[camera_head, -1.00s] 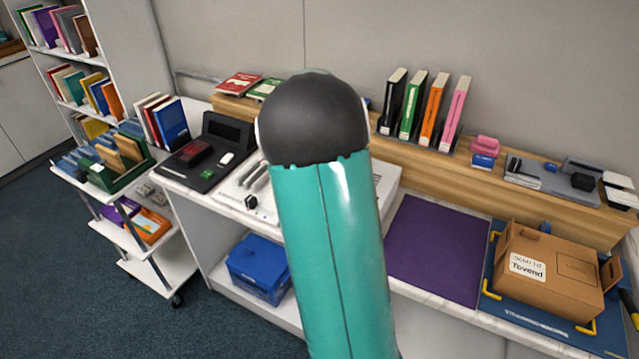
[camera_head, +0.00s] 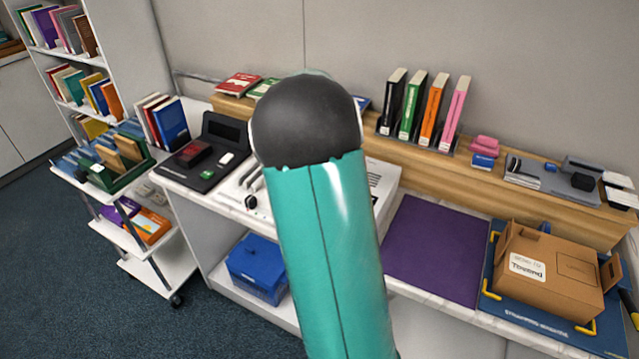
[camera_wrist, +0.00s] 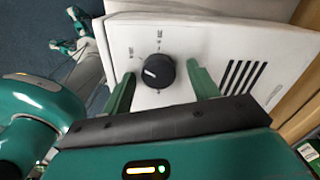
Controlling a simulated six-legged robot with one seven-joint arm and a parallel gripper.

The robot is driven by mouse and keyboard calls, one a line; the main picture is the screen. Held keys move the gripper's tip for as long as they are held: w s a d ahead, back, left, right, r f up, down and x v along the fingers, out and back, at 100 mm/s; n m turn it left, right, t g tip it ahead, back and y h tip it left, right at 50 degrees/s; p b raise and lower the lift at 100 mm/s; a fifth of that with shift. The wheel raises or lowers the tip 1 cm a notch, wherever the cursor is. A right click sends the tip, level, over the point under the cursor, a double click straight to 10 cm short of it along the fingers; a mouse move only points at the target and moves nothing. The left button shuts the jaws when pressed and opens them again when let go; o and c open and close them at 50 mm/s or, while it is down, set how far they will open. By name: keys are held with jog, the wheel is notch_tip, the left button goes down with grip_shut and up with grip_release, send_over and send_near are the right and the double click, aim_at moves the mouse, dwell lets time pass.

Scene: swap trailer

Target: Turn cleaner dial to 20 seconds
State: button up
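The cleaner is a white box (camera_wrist: 205,50) with a black round dial (camera_wrist: 157,71) on its face, filling the upper part of the wrist view. Small marks surround the dial, too small to read, and a white pointer line shows on it. In the head view the white cleaner (camera_head: 385,180) is mostly hidden behind my teal arm, with a black knob (camera_head: 250,201) showing at its left. My gripper (camera_wrist: 160,82) is open, its two green fingers on either side of the dial. I cannot tell whether either finger touches it. In the head view my gripper is hidden.
Dark vent slots (camera_wrist: 243,77) lie right of the dial. A purple mat (camera_head: 435,250) and a cardboard box (camera_head: 550,270) are on the counter to the right. A black card terminal (camera_head: 205,155) stands to the left. Binders (camera_head: 425,110) stand on the wooden ledge behind.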

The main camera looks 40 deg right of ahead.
notch_tip(320, 180, up, 14)
dwell(0.7)
jog(key=shift+a+f, duration=0.1)
jog(key=shift+a, duration=0.05)
